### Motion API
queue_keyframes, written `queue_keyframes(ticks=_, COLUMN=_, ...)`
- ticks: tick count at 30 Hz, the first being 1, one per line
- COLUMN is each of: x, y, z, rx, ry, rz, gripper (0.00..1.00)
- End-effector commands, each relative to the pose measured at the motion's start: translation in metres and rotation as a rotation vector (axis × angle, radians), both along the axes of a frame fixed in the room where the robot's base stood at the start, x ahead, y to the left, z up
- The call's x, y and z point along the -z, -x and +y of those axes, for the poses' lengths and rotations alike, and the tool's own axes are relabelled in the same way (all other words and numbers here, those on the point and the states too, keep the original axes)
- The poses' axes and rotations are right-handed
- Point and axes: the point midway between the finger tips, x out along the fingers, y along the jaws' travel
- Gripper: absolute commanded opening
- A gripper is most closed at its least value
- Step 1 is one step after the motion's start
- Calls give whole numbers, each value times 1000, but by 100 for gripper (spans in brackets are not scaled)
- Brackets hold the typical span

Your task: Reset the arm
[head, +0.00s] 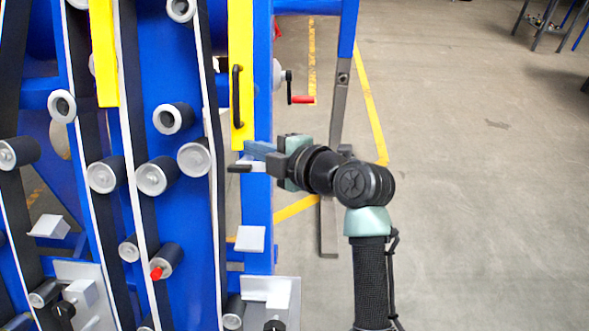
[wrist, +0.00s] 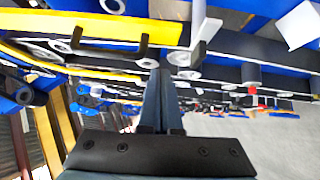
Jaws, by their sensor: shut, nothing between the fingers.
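My arm (head: 366,186) rises at the centre right of the head view, bends at the elbow and reaches left. My gripper (head: 257,148) points left towards the blue frame post (head: 259,205) of the harvester chassis, just below the yellow bar (head: 241,60) with a black handle (head: 237,95). The gripper is shut and empty. In the wrist view its blue fingers (wrist: 162,95) lie together in the middle. I cannot tell whether the fingertips touch the chassis.
The chassis with several rollers (head: 153,177) and dark belts fills the left. A crank with a red grip (head: 302,100) sticks out above my gripper. A grey post (head: 337,110) stands behind my arm.

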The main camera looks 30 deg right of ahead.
Motion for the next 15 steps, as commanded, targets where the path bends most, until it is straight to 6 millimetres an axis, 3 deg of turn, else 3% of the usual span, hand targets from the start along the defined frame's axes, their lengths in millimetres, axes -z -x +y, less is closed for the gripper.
queue_keyframes(ticks=7, x=-14, y=49, z=-14, rx=2, ry=-1, rz=-1, gripper=0)
queue_keyframes(ticks=15, x=-25, y=73, z=-19, rx=-1, ry=-1, rz=1, gripper=0)
